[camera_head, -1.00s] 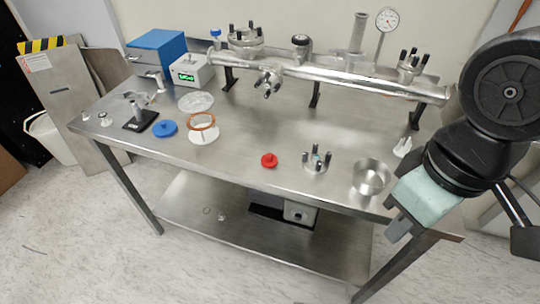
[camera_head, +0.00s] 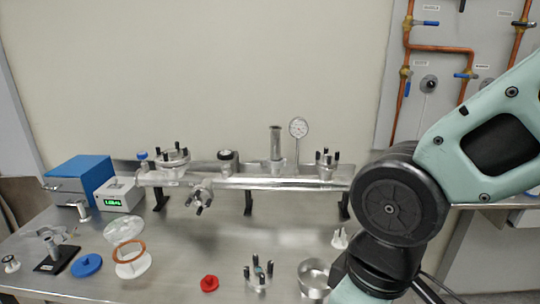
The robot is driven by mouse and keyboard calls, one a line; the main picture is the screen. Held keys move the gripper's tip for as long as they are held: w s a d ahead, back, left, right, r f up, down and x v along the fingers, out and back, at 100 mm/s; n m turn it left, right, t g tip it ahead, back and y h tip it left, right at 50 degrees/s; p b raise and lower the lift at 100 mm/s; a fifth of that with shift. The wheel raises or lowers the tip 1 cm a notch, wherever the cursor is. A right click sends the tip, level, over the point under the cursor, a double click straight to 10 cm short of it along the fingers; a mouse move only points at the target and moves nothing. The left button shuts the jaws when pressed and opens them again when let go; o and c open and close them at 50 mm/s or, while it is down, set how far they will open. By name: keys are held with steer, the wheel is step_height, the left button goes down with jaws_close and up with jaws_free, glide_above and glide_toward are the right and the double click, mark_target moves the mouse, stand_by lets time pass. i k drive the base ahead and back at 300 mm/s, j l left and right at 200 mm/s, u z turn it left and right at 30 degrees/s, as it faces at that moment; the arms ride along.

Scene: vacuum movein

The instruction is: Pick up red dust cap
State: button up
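The red dust cap (camera_head: 209,283) lies on the steel table (camera_head: 180,236) near its front, at the lower middle of the picture. It stands clear of other things, between the white stand with the orange ring and a small flange with dark studs. My arm comes in from the right and its wrist bends down at the lower right. My gripper is below the picture's edge, so its fingers are hidden. The arm is well to the right of the red cap.
The flange with studs (camera_head: 259,275) and a metal cup (camera_head: 313,279) stand right of the cap. The orange ring (camera_head: 129,250) and a blue cap (camera_head: 87,265) lie left. A long steel vacuum tube (camera_head: 265,183) on black legs runs behind. Bare tabletop lies between.

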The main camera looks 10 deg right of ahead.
mark_target(210, 282)
steer(key=k+l+u, duration=0.15)
steer(key=u, duration=1.5)
steer(key=k+j+u, duration=0.1)
steer(key=u, duration=0.15)
steer(key=k, duration=0.1)
